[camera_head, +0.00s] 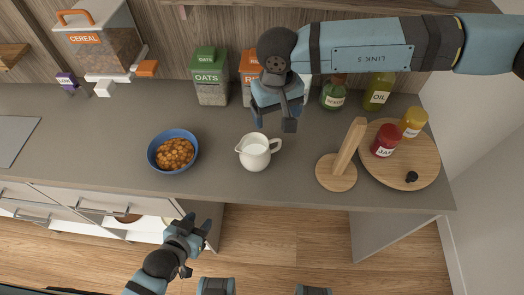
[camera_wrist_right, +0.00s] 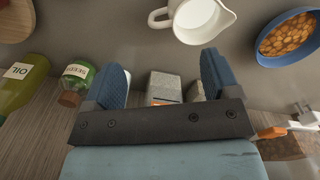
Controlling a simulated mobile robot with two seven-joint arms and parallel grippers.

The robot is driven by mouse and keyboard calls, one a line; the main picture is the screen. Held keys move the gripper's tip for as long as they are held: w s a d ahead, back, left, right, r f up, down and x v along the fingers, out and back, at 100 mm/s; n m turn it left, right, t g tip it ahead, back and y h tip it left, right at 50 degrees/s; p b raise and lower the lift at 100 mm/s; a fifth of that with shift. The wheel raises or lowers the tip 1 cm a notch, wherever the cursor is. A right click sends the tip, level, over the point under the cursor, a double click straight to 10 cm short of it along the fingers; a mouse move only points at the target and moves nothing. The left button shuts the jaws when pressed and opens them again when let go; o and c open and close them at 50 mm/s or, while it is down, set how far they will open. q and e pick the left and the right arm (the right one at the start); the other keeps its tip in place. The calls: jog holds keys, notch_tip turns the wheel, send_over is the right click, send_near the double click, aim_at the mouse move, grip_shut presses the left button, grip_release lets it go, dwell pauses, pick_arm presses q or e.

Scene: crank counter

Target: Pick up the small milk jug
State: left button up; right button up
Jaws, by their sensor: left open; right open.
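The small milk jug (camera_head: 254,152) is white, stands upright on the grey counter and shows milk inside. Its handle points right and its spout left in the head view. In the right wrist view the jug (camera_wrist_right: 198,18) is at the top centre, partly cut off, beyond the fingertips. My right gripper (camera_head: 274,122) is open and empty, above the counter just behind the jug and apart from it. Its two blue fingers (camera_wrist_right: 168,75) show in the wrist view. My left gripper (camera_head: 192,232) is open and empty, low in front of the counter's front edge.
A blue bowl of beans (camera_head: 172,152) is left of the jug. A wooden stand (camera_head: 337,173) and a round board (camera_head: 400,168) with jars are right. Behind are an oats box (camera_head: 210,80), a seeds jar (camera_head: 334,95), an oil bottle (camera_head: 378,92) and a cereal dispenser (camera_head: 102,50).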

aim_at(273, 140)
jog(key=f+p, duration=0.1)
jog(key=f, duration=0.2)
jog(key=f+p, duration=0.1)
jog(key=f, duration=0.7)
jog(key=shift+w+a+f+p, duration=0.25)
jog(key=shift+w+p, duration=0.15)
jog(key=shift+f, duration=0.3)
jog(key=c, duration=1.3)
jog(key=shift+r, duration=0.25)
